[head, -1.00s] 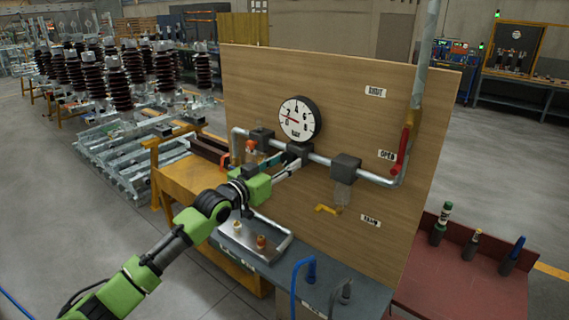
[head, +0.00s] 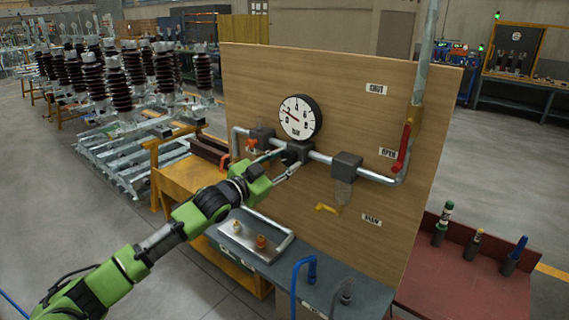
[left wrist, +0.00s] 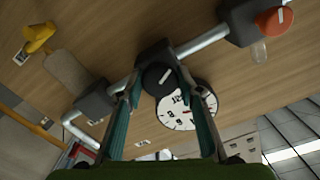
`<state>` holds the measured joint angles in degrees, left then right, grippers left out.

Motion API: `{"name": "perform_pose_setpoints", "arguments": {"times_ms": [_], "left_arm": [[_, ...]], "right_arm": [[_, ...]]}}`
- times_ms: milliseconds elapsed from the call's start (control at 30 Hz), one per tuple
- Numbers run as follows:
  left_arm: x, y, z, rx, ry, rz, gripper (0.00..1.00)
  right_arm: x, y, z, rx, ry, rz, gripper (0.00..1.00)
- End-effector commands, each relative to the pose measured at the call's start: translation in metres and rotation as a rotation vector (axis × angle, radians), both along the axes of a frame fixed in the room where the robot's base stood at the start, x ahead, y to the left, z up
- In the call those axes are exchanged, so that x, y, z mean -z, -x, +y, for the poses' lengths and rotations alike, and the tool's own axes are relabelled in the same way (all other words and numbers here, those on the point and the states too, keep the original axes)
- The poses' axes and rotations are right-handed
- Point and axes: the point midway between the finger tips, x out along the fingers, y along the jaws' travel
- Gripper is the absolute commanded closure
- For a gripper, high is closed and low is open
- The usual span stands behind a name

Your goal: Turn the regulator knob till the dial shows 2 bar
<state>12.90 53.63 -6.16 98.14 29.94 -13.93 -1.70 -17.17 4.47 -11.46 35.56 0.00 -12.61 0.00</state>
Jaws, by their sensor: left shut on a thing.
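The round white dial (head: 300,118) with a black rim is on the upright wooden panel; its red needle points up-left, near where the 2 would be. It shows partly behind a finger in the left wrist view (left wrist: 182,112). The black regulator knob (left wrist: 157,77) with a white mark sits on a dark block in the pipe, below the dial. My left gripper (head: 285,160) reaches it from the front, its teal fingers (left wrist: 160,82) shut on either side of the knob. In the head view the gripper mostly hides the knob. My right gripper is not in view.
An orange knob (left wrist: 274,20) is on the neighbouring pipe block. A yellow lever (head: 326,208) hangs below the right block, and a red lever (head: 403,147) is by the right pipe.

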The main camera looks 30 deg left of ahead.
Motion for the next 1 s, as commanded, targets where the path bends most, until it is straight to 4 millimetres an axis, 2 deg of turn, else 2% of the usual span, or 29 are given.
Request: {"name": "perform_pose_setpoints", "arguments": {"times_ms": [333, 833, 867, 900, 933, 1000], "left_arm": [[-0.0005, 0.0000, 0.0001, 0.000, -0.143, -0.012, 0.88], [-0.0004, 0.0000, 0.0001, 0.000, -0.164, -0.014, 0.88], [-0.0004, 0.0000, 0.0001, 0.000, -0.164, -0.013, 0.64], [-0.0004, 0.0000, 0.0001, 0.000, -0.164, -0.013, 0.53], [-0.0004, 0.0000, 0.0001, 0.000, -0.164, -0.013, 0.50], [-0.0003, 0.0000, 0.0002, 0.000, -0.163, -0.013, 0.50]], "right_arm": [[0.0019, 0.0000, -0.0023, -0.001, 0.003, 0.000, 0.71], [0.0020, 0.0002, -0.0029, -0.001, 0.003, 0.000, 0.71], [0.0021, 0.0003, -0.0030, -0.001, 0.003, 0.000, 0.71], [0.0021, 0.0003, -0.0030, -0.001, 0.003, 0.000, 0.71], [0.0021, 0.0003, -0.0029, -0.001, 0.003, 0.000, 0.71], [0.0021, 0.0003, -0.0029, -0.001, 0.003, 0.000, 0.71]]}}
